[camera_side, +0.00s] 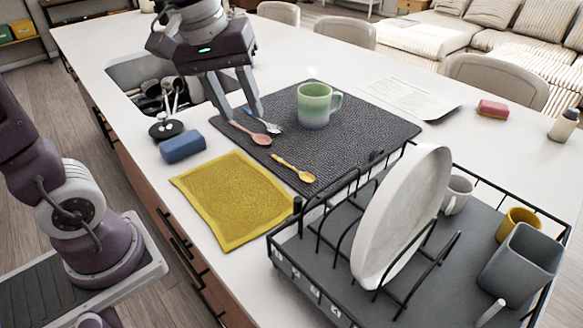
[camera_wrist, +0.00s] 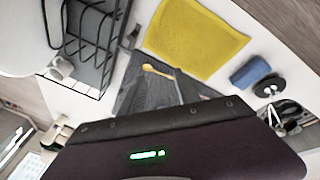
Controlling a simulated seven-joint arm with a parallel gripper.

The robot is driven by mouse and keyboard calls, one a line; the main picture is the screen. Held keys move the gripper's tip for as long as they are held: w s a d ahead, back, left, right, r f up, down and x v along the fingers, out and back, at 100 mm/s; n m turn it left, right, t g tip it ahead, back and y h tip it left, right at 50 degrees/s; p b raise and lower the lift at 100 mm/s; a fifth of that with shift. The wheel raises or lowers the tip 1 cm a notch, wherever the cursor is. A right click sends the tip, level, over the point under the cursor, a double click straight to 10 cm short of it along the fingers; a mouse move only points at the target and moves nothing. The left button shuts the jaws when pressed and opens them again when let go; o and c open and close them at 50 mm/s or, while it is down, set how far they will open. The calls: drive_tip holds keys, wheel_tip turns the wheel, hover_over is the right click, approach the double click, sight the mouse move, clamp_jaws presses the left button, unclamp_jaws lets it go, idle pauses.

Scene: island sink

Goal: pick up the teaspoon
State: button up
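Three small utensils lie on a dark textured mat (camera_side: 350,136): a gold spoon (camera_side: 293,168), a pinkish-brown spoon (camera_side: 252,135) and a silver utensil with a bluish-white part (camera_side: 262,121). I cannot tell for certain which is the teaspoon. My gripper (camera_side: 244,116) points down over the mat's left part, fingers apart and nothing seen between them. Its tips are close to the brown spoon and the silver utensil; whether they touch is unclear. The gold spoon lies apart from the fingers, towards the dish rack. In the wrist view the gold spoon (camera_wrist: 157,71) shows beyond my gripper's body.
A green mug (camera_side: 315,106) stands on the mat, right of my gripper. A blue sponge (camera_side: 182,146), a yellow cloth (camera_side: 234,197) and a dish rack (camera_side: 335,232) holding a white plate (camera_side: 400,215) are nearby. A sink (camera_side: 130,72) lies behind left.

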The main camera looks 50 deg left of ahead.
drive_tip(key=w+a+f+n+g, duration=0.2)
drive_tip(key=w+a+f+n, duration=0.2)
drive_tip(key=w+f+n, duration=0.45)
drive_tip(key=n+g, duration=0.1)
hover_over(285, 162)
wheel_tip(285, 162, down, 4)
drive_tip(key=f, duration=0.2)
drive_tip(key=w+a+f+n, duration=0.1)
drive_tip(key=shift+a, duration=0.1)
drive_tip(key=f, duration=0.4)
drive_tip(key=s+d+f, duration=0.1)
drive_tip(key=f, duration=0.1)
drive_tip(key=shift+d, duration=0.1)
clamp_jaws()
